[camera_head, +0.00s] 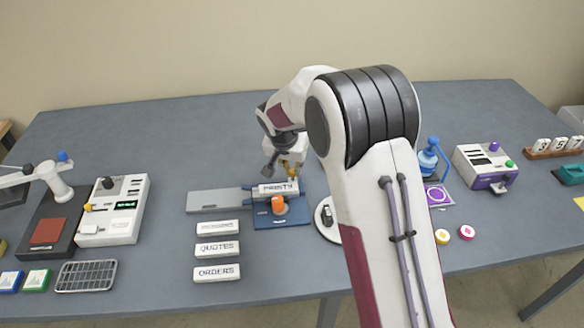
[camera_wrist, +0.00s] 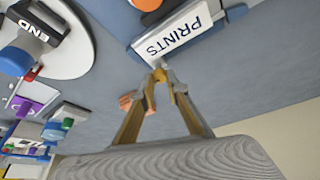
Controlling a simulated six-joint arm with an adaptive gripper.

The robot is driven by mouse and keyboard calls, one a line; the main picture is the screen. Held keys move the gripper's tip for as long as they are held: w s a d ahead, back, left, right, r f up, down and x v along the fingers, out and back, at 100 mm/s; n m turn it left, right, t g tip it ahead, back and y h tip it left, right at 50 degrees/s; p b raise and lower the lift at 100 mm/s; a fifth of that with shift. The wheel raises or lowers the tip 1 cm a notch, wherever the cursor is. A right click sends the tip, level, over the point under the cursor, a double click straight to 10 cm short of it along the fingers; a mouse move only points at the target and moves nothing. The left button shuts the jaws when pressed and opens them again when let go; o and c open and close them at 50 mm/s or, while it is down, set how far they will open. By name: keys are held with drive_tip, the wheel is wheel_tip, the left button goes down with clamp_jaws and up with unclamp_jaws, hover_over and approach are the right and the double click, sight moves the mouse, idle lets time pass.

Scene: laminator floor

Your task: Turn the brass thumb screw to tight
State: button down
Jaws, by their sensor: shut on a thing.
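My gripper (camera_wrist: 161,76) is in the wrist view with its two yellow-and-grey fingers drawn together at the tips. They are shut on a small brass thumb screw (camera_wrist: 159,74) at the edge of the device bearing the white PRINTS plate (camera_wrist: 180,30). The fingertips cover most of the screw, so its turn position cannot be told. In the head view the PRINTS plate (camera_head: 279,187) stands on a blue base (camera_head: 295,219) with an orange knob (camera_head: 278,205) in front. My gripper (camera_head: 291,172) is just behind the plate there, partly hidden by the arm.
Three white label blocks, one reading QUOTES (camera_head: 217,248), lie left of the blue base. A grey plate (camera_head: 212,201) adjoins it. A round white disc (camera_head: 325,222) stands close at right, with the END block (camera_wrist: 34,27) on it in the wrist view. The table behind is clear.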

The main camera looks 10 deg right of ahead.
drive_tip(key=c, duration=2)
unclamp_jaws()
drive_tip(key=shift+o, duration=0.2)
drive_tip(key=v, duration=1.2)
drive_tip(key=shift+n, duration=0.3)
